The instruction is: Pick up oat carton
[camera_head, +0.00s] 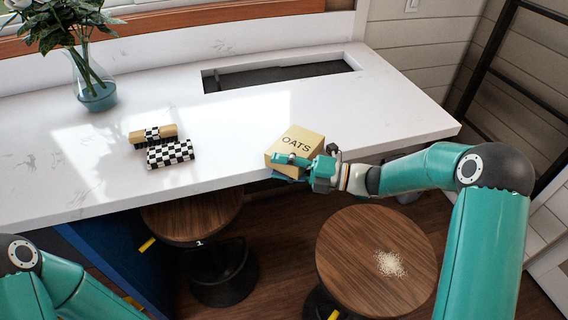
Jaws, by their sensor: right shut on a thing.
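The oat carton (299,143) is a tan box with "OATS" printed on its face. It is at the front edge of the white counter, right of the middle in the head view, and looks tilted. My right gripper (291,165) comes in from the right and is shut on the carton's lower near part. The carton's underside is hidden, so I cannot tell whether it touches the counter. My left arm shows at the lower left; its gripper is out of view.
A checkered box and tan brush-like item (170,150) lie on the white counter (228,122), left of the carton. A recessed sink (280,75) is behind. Two round stools (335,255) stand below; one has scattered pale grains.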

